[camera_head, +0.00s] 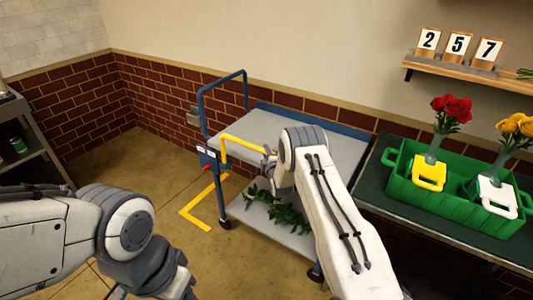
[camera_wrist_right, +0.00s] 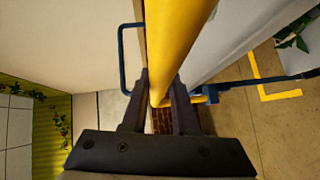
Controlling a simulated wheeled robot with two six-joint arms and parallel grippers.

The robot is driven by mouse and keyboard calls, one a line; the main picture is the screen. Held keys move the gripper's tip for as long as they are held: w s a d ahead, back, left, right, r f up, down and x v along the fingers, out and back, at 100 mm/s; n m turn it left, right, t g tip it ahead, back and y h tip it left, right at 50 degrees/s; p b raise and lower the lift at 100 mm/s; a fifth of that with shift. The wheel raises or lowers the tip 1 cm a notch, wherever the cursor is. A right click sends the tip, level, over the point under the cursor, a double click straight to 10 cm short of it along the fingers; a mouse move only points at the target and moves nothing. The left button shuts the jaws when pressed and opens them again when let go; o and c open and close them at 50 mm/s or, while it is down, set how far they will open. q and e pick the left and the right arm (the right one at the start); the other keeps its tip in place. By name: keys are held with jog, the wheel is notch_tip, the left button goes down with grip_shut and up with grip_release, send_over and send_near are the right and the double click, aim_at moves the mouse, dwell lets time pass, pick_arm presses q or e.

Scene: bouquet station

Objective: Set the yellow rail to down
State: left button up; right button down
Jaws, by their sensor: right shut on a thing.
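The yellow rail (camera_head: 243,144) is on the near side of a blue-framed cart (camera_head: 202,104). It stands above the edge of the grey upper shelf, with a bent end at the left by the blue post. My right gripper is hidden behind my right arm in the head view. In the right wrist view my right gripper (camera_wrist_right: 160,103) is shut on the yellow rail (camera_wrist_right: 178,40), with a dark finger on each side. My left arm is at lower left in the head view; its fingertips do not show clearly.
A green crate (camera_head: 445,205) with flowers in vases and yellow and white tags stands on a dark table at the right. Green leaves (camera_head: 280,212) lie on the cart's lower shelf. Yellow tape (camera_head: 195,215) marks the floor left of the cart. Open floor lies at the left.

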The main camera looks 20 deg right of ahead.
notch_tip(320, 180, down, 14)
jog(key=b, duration=1.2)
jog(key=shift+s+r, duration=0.15)
jog(key=shift+r, duration=0.05)
jog(key=c, duration=0.7)
grip_release()
jog(key=shift+f, duration=0.15)
jog(key=shift+r, duration=0.2)
